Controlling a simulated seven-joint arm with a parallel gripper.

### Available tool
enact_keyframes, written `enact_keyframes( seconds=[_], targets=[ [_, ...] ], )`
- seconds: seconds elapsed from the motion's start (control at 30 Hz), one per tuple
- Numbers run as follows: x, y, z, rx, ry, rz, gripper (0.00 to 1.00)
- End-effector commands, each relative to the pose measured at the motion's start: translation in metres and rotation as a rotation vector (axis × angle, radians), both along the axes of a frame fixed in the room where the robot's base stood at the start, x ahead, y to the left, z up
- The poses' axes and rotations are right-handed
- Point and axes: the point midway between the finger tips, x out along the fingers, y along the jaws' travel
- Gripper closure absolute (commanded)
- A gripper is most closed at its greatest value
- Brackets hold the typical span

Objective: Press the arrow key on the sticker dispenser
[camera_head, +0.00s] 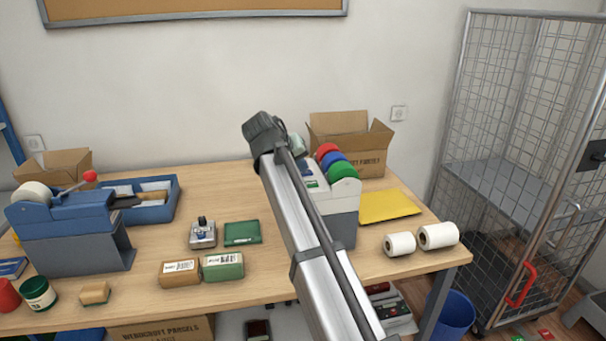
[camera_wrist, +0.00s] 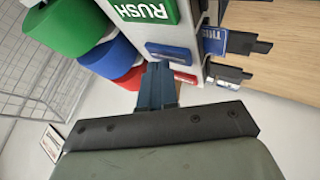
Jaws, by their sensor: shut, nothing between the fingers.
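The sticker dispenser (camera_head: 345,205) stands on the counter, partly hidden behind my arm in the head view. It carries red, blue and green rolls on top. In the wrist view its light front (camera_wrist: 193,20) shows a green RUSH plate (camera_wrist: 145,9), a blue key (camera_wrist: 173,51) and a red key (camera_wrist: 185,77). No arrow can be made out on the keys. A blue sticker (camera_wrist: 216,41) pokes out on a black tongue. My gripper (camera_wrist: 156,72) is shut and empty, its tips close to the blue and red keys. I cannot tell whether they touch.
A yellow envelope (camera_head: 389,207) and two white rolls (camera_head: 400,244) lie right of the dispenser. An open carton (camera_head: 347,144) stands behind it. A stamp (camera_head: 202,234), a green pad (camera_head: 242,233) and small boxes lie left. A wire cage (camera_head: 520,160) stands right of the counter.

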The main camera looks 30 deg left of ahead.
Motion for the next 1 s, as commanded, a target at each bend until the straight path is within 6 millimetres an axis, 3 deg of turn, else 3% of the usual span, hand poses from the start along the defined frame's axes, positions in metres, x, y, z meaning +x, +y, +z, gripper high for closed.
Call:
enact_keyframes(
  seconds=[0.63, 1.0],
  targets=[
    [0.0, 0.0, 0.012, 0.0, 0.0, 0.0, 1.0],
    [0.0, 0.001, 0.039, 0.0, 0.0, 0.0, 1.0]
  ],
)
